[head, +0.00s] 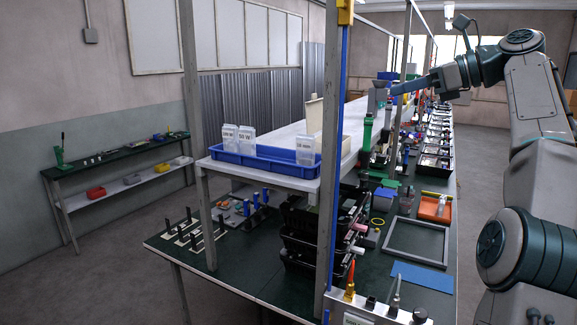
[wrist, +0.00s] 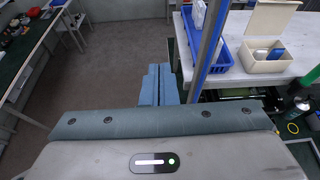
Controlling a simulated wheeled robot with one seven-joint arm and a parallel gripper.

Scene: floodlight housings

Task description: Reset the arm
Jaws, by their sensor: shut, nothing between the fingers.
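My arm reaches up along the right side of the head view and bends over to the left. My gripper (head: 396,89) is at its end, raised above the workbench, its blue fingers pointing left. In the wrist view my gripper (wrist: 160,72) shows two blue fingers side by side with only a thin line between them. They are shut and hold nothing. Grey floor shows beyond the fingertips in the wrist view, with a blue upright post close on the right.
The long green workbench (head: 220,271) holds stacked black crates, a grey frame (head: 418,242) and a blue mat (head: 422,276). A blue bin (head: 262,160) with labelled packs sits on the white shelf. Upright posts stand near my arm. A side bench (head: 115,156) is along the left wall; floor between is clear.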

